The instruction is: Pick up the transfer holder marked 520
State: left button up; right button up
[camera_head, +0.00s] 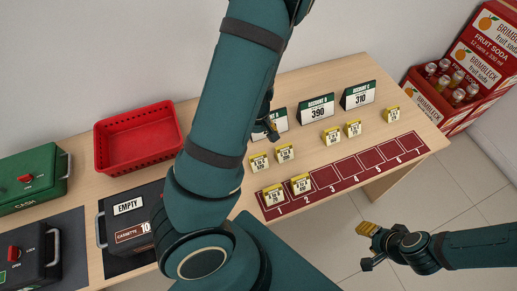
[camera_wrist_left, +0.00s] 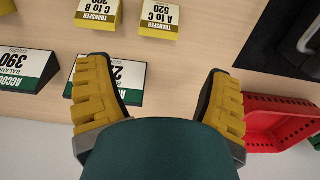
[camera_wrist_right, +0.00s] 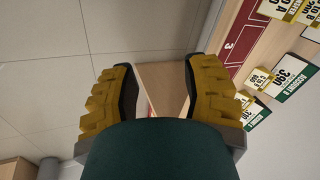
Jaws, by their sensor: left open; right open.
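The transfer holder marked 520 (camera_wrist_left: 160,20) is a small yellow block with a white "A to C" label at the top of the left wrist view. In the head view it appears to be the left holder (camera_head: 259,163) of a pair on the table, just right of my left arm. My left gripper (camera_head: 268,128) is above the table behind that pair, partly hidden by my arm. Its yellow fingers (camera_wrist_left: 160,90) are apart and empty, with the holder beyond them. My right gripper (camera_head: 367,229) is open and empty, off the table's front right over the floor.
Another yellow holder (camera_head: 285,153) stands close right of it. Account signs (camera_head: 317,109) line the back, one partly hidden by my left gripper. A numbered red strip (camera_head: 345,178) runs along the front with two holders at its left. A red basket (camera_head: 100,150) stands left.

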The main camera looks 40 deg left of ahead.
aim_at(257, 156)
pick_arm(q)
notch_tip(257, 156, down, 7)
jog(key=b, duration=0.3)
jog(key=shift+f+b, duration=0.1)
jog(key=shift+b, duration=0.25)
jog(key=shift+w+a+f+b, duration=0.1)
jog(key=shift+f+b, duration=0.7)
jog(key=shift+f, duration=0.85)
jog(key=shift+w+a+f+b, duration=0.1)
jog(key=shift+f+b, duration=0.65)
jog(key=shift+f, duration=0.85)
jog(key=shift+d, duration=0.1)
jog(key=c, duration=0.9)
